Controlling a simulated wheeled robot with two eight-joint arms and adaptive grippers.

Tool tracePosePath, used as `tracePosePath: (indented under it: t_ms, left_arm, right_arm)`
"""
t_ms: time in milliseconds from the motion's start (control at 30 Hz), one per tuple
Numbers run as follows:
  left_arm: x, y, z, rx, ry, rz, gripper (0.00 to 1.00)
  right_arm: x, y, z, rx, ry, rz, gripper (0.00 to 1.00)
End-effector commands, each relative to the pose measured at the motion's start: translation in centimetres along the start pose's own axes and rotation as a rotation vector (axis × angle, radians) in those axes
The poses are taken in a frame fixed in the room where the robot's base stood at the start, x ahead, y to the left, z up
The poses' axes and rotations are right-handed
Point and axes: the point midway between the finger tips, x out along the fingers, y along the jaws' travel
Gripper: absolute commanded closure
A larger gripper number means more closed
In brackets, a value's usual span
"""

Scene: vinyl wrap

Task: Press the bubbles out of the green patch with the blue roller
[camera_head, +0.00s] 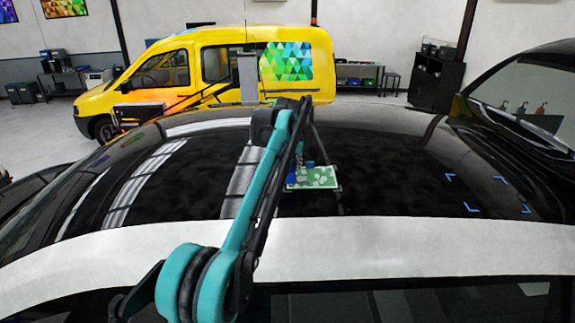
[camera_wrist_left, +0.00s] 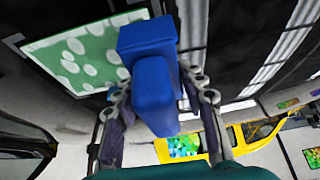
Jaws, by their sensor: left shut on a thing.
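The green patch (camera_head: 318,178) with pale bubbles lies on the black car roof in the head view. It also shows at the upper left of the left wrist view (camera_wrist_left: 98,72), with several white oval bubbles. My left gripper (camera_wrist_left: 158,105) is shut on the blue roller (camera_wrist_left: 150,85), whose blocky blue body sits between the fingers. In the head view, the roller (camera_head: 292,179) is small and partly hidden by my arm at the patch's left edge. I cannot tell whether it touches the patch. My right gripper is not in view.
Blue corner marks (camera_head: 473,208) frame an empty area on the roof at right. The black roof (camera_head: 400,180) is otherwise mostly clear, with a white band along its near edge. A yellow van (camera_head: 215,70) stands behind, with a dark cabinet (camera_head: 436,82) at its right.

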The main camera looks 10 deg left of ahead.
Motion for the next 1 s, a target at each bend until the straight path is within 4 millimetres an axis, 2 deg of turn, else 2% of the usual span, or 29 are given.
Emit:
tracePosePath:
  t_ms: [467, 1000]
  left_arm:
    - [0.0, 0.0, 0.0, 0.0, 0.0, 0.0, 0.92]
    - [1.0, 0.0, 0.4, 0.0, 0.0, 0.0, 0.92]
  right_arm:
    - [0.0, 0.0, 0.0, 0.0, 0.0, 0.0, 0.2]
    - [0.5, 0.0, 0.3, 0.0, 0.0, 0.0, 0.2]
